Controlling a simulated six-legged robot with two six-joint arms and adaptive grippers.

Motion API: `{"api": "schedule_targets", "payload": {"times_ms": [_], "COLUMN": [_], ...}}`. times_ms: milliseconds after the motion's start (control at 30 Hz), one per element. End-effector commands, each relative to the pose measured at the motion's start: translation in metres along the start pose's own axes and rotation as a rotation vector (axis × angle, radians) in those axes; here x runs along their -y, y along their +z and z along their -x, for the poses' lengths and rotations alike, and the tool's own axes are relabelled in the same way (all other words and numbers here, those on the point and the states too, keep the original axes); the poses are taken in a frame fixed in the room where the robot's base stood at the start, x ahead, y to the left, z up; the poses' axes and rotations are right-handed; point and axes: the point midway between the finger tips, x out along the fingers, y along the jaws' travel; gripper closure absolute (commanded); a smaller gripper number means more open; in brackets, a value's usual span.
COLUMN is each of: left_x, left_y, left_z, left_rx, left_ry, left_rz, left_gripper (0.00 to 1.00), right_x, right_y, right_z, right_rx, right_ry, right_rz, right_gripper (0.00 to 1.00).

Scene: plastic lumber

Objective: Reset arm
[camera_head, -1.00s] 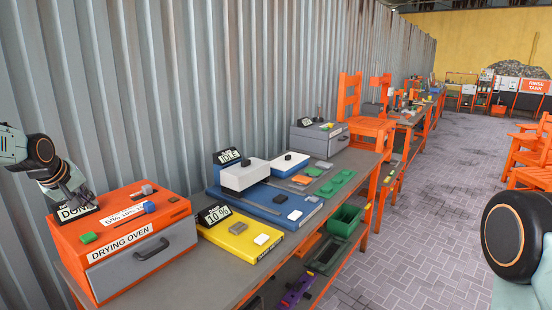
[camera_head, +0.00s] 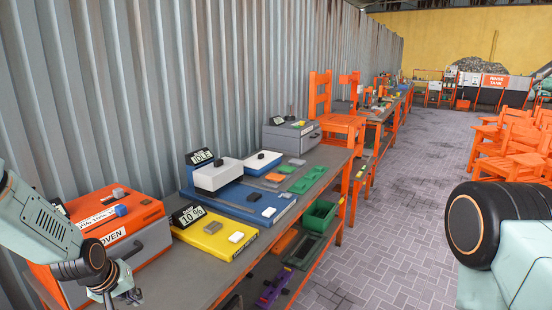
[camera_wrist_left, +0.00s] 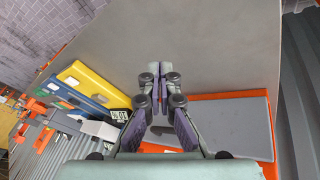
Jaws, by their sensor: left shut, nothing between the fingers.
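My left arm comes in from the left in the head view, and my left gripper (camera_head: 130,296) hangs low in front of the orange drying oven (camera_head: 72,236). In the left wrist view the gripper (camera_wrist_left: 157,75) has its fingers together with nothing between them, over the grey bench top (camera_wrist_left: 190,40). The oven (camera_wrist_left: 235,98) is at the lower right of that view, beside the gripper. My right arm's dark, round joint shows at the right of the head view; its gripper is out of view.
On the bench stand a yellow unit (camera_head: 216,238) with a 10 % sign, a blue unit (camera_head: 235,207) with an IDLE sign and a grey box (camera_head: 290,136). A green bin (camera_head: 319,215) is below. Orange chairs (camera_head: 505,140) stand right. The paved floor (camera_head: 400,220) is open.

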Motion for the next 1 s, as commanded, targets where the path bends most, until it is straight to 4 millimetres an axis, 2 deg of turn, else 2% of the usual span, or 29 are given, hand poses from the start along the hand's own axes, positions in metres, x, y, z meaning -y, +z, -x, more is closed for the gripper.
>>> {"api": "schedule_targets", "payload": {"times_ms": [33, 133, 233, 400, 500, 600, 767, 833, 1000], "left_x": [-0.001, 0.000, 0.009, 0.034, 0.051, 0.068, 0.095, 0.096, 0.104], "left_y": [0.036, 0.101, 0.167, 0.271, 0.319, 0.359, 0.409, 0.408, 0.418], "left_z": [-0.011, -0.024, -0.029, -0.018, -0.002, 0.018, 0.055, 0.036, 0.011], "left_rx": [0.040, 0.101, 0.165, 0.267, 0.319, 0.367, 0.439, 0.422, 0.424], "left_ry": [-0.011, -0.018, -0.039, -0.085, -0.114, -0.143, -0.189, -0.184, -0.184], "left_rz": [-0.035, -0.101, -0.167, -0.279, -0.343, -0.401, -0.499, -0.493, -0.491], "left_gripper": [1.00, 1.00, 1.00, 1.00, 1.00, 1.00, 1.00, 1.00, 1.00], "right_x": [0.000, 0.000, 0.000, 0.000, 0.000, 0.000, 0.000, 0.000, 0.000], "right_y": [0.000, 0.000, 0.000, 0.000, 0.000, 0.000, 0.000, 0.000, 0.001], "right_z": [0.000, 0.000, 0.000, 0.000, 0.000, 0.000, 0.000, -0.015, -0.044], "right_rx": [0.000, 0.000, 0.001, 0.001, 0.001, 0.001, 0.001, 0.000, 0.001], "right_ry": [0.000, 0.000, 0.000, 0.000, 0.000, 0.000, 0.000, 0.000, 0.000], "right_rz": [0.000, 0.000, 0.000, 0.000, 0.000, 0.000, 0.000, 0.000, 0.000], "right_gripper": [0.60, 0.60, 0.60, 0.60, 0.60, 0.60, 0.60, 0.60, 0.60]}}
